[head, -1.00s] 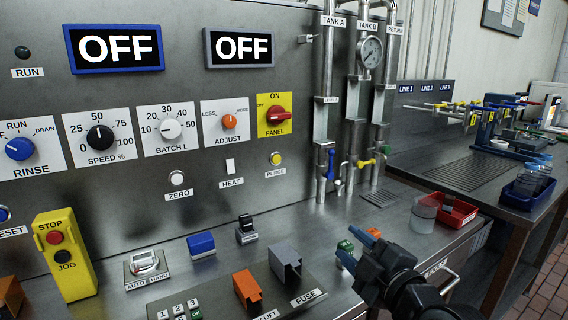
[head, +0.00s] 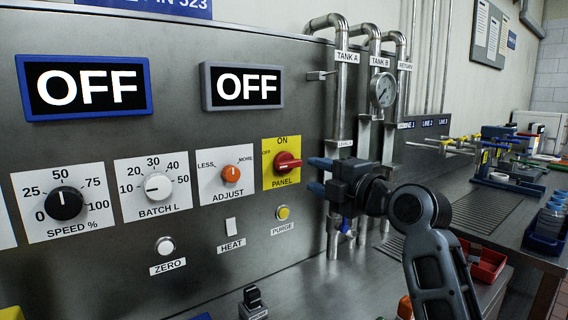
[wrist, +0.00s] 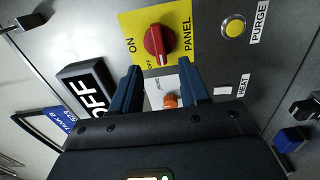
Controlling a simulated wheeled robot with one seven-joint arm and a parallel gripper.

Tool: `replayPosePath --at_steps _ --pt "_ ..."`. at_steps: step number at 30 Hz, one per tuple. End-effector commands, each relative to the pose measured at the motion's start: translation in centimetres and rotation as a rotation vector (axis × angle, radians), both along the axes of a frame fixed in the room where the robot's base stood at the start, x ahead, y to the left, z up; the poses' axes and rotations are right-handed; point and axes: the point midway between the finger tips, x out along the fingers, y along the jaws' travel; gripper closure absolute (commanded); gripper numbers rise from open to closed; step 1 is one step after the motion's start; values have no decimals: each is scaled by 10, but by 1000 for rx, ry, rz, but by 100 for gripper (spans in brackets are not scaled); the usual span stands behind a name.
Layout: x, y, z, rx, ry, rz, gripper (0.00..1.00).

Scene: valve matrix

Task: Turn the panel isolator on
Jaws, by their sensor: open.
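The panel isolator is a red rotary knob (head: 287,162) on a yellow plate (head: 269,178) marked ON at the top, OFF at the left and PANEL below. In the head view its handle lies about level, across the plate. It also shows in the wrist view as a red knob (wrist: 157,43) just beyond the fingertips. My gripper (head: 315,175) is to the right of the knob in the head view, pointing at the panel. Its two blue fingers (wrist: 155,78) are open and apart, with nothing between them. They appear clear of the knob.
Two displays read OFF: a blue-framed one (head: 84,85) and a grey-framed one (head: 242,86). The orange ADJUST knob (head: 231,174) is left of the isolator. The yellow PURGE button (head: 283,212) is below it. Vertical pipes (head: 340,110) stand to the right.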

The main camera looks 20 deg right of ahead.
Motion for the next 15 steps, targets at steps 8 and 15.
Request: replayPosePath --at_steps 8,15 --pt "29 10 3 -2 0 3 55" --pt "61 20 2 -2 0 2 55"
